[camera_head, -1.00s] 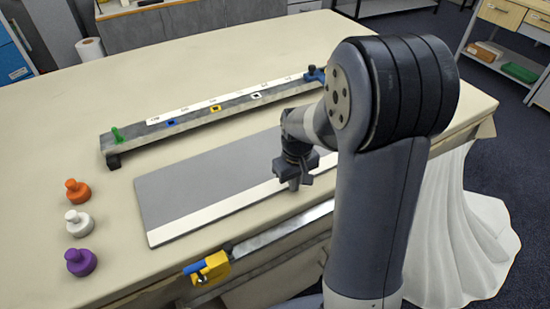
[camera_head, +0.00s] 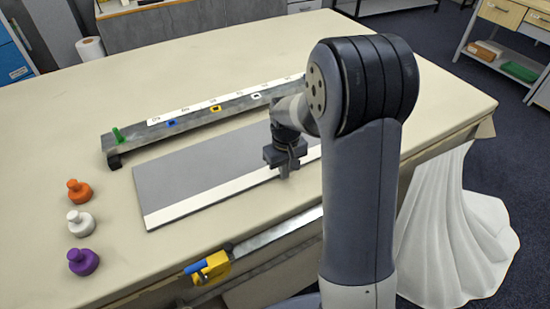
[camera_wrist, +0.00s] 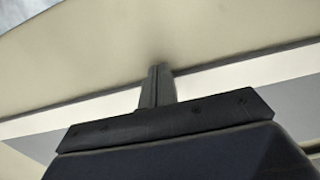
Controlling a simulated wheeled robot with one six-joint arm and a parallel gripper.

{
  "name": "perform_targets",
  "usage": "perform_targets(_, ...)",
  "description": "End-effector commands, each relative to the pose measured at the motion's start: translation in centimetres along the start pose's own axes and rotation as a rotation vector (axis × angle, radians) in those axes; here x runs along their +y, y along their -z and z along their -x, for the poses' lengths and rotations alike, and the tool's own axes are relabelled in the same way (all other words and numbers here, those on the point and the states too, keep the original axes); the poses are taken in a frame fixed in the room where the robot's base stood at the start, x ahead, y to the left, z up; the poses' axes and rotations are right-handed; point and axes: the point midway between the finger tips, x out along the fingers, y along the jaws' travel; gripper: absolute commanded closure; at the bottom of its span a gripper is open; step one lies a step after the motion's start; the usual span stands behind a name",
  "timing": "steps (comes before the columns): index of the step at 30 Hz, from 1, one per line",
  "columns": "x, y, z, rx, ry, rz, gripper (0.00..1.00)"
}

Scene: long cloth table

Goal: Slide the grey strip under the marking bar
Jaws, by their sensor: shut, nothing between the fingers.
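The grey strip (camera_head: 205,168), a flat panel with a white band along its front edge, lies on the table in front of the marking bar. It also shows in the wrist view (camera_wrist: 285,95). The marking bar (camera_head: 190,128) is a long grey rail with a white scale and small coloured frames. A narrow gap of table shows between strip and bar at the left. My gripper (camera_head: 284,172) is shut and empty, pointing down at the strip's front edge. In the wrist view its fingers (camera_wrist: 157,82) overlap the white band's edge; contact is unclear. My arm hides the strip's right end.
Orange (camera_head: 79,192), white (camera_head: 80,223) and purple (camera_head: 83,261) knobbed pieces stand on the table (camera_head: 110,250) at left. A metal rail (camera_head: 270,240) with a yellow and blue clamp (camera_head: 210,267) runs along the front edge. White cloth (camera_head: 455,240) hangs at right.

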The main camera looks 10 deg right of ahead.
Motion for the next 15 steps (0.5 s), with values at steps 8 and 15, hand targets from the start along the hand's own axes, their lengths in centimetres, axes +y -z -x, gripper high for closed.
perform_targets(8, 0.0, 1.5, 0.1, 0.002, 0.000, 0.000, 1.00)
perform_targets(15, 0.0, 2.7, 0.1, 0.002, 0.000, 0.000, 1.00)
